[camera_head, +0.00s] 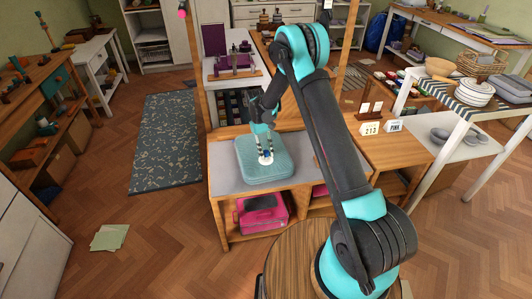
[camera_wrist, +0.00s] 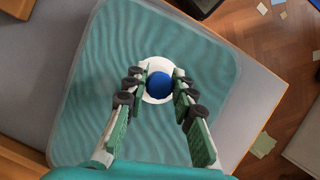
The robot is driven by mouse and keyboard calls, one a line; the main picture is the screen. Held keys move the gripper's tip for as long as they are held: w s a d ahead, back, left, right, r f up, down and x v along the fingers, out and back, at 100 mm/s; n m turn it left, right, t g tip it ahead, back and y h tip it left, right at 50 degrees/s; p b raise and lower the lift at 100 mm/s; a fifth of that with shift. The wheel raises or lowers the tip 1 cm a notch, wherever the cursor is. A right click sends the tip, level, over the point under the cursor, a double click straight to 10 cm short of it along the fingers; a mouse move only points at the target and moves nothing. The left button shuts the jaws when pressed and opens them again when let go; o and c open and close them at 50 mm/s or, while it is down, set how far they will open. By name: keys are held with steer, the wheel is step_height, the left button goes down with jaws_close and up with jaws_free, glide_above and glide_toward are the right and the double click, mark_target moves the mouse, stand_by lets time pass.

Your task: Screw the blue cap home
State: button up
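The blue cap (camera_wrist: 159,84) shows as a round blue top in the middle of a white round piece (camera_wrist: 156,63) in the wrist view. In the head view, the cap (camera_head: 267,153) is small and partly screened by my fingers. The white piece (camera_head: 265,160) rests on a teal, soft-cornered bag or case (camera_head: 252,172); the case (camera_wrist: 105,75) fills much of the wrist view. My gripper (camera_wrist: 162,72) points down with its two fingers apart, one on each side of the cap. A narrow gap seems to show between fingers and cap. The cap's thread is hidden.
The case lies on a grey-topped wooden bench (camera_head: 224,180). A magenta case (camera_head: 263,213) sits on the shelf below. Signs (camera_head: 371,129) stand on the wooden surface to the right. A purple item (camera_head: 236,62) stands on the counter behind.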

steer(key=shift+o, duration=0.7)
steer(key=n, duration=0.2)
steer(key=n+t+h, duration=0.1)
steer(key=n, duration=0.2)
steer(key=shift+n+t, duration=0.3)
steer(key=n+t, duration=0.1)
steer(key=n, duration=0.2)
steer(key=n+t+h, duration=0.1)
steer(key=n, duration=0.2)
steer(key=shift+n+t, duration=0.3)
steer(key=n+t, duration=0.1)
steer(key=n, duration=0.3)
steer(key=n+t+y, duration=0.1)
steer(key=n+t, duration=0.1)
steer(key=n, duration=0.2)
steer(key=shift+w, duration=0.1)
steer(key=shift+c, duration=0.4)
